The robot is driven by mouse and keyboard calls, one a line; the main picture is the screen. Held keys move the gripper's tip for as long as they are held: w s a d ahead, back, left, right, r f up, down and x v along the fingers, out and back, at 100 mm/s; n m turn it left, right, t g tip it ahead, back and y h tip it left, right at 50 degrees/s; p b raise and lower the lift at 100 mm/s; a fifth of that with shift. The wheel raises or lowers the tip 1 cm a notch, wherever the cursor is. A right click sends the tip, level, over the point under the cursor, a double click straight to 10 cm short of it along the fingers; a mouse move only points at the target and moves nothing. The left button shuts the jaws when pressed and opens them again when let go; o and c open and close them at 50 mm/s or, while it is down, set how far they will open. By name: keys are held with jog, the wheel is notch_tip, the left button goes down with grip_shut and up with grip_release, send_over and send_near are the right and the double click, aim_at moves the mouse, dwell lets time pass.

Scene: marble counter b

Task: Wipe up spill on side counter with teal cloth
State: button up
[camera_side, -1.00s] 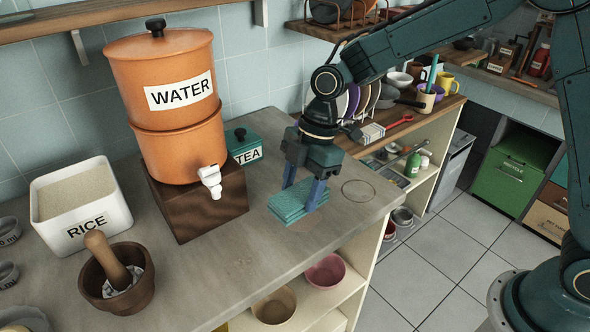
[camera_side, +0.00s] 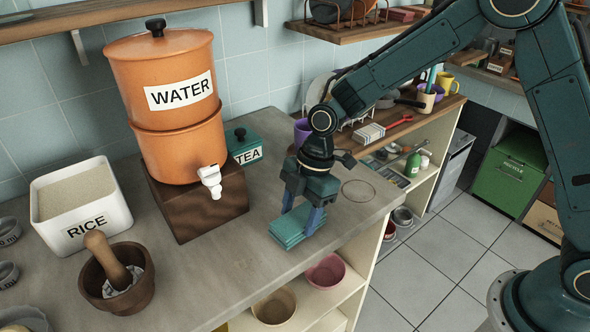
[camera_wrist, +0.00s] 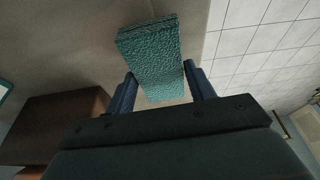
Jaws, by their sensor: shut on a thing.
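The teal cloth (camera_side: 290,230) is a folded, textured pad near the front edge of the side counter (camera_side: 235,262). My gripper (camera_side: 302,217) points down and is shut on the cloth, one blue finger at each side. The wrist view also shows the cloth (camera_wrist: 150,52) between the fingers of my gripper (camera_wrist: 160,80). I cannot tell if the cloth touches the counter or is slightly above it. A faint round outline (camera_side: 358,190), looking like a clear spill, lies on the counter right of my gripper, apart from the cloth.
An orange water dispenser (camera_side: 165,105) stands on a wooden block (camera_side: 200,205) left of my gripper. A teal tea tin (camera_side: 243,147) is behind. A rice bin (camera_side: 80,208) and mortar (camera_side: 118,285) are at left. The counter edge drops to open shelves with bowls (camera_side: 325,270).

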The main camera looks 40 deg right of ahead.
aim_at(308, 205)
jog(key=shift+s+f, duration=0.1)
jog(key=shift+f, duration=0.7)
jog(key=w, duration=0.2)
jog(key=shift+w, duration=0.35)
jog(key=shift+c, duration=0.4)
jog(key=w, duration=0.4)
jog(key=shift+w+f, duration=0.1)
jog(key=shift+w+d, duration=0.2)
jog(key=d, duration=0.2)
jog(key=shift+d, duration=0.3)
jog(key=shift+s+d, duration=0.2)
jog(key=shift+d, duration=0.05)
jog(key=s, duration=0.5)
jog(key=shift+s+a, duration=0.1)
jog(key=shift+s, duration=0.9)
jog(key=d, duration=0.3)
jog(key=shift+w+d, duration=0.1)
jog(key=shift+d, duration=0.15)
jog(key=w, duration=0.6)
jog(key=shift+w, duration=0.6)
notch_tip(308, 205, up, 8)
jog(key=shift+r, duration=0.1)
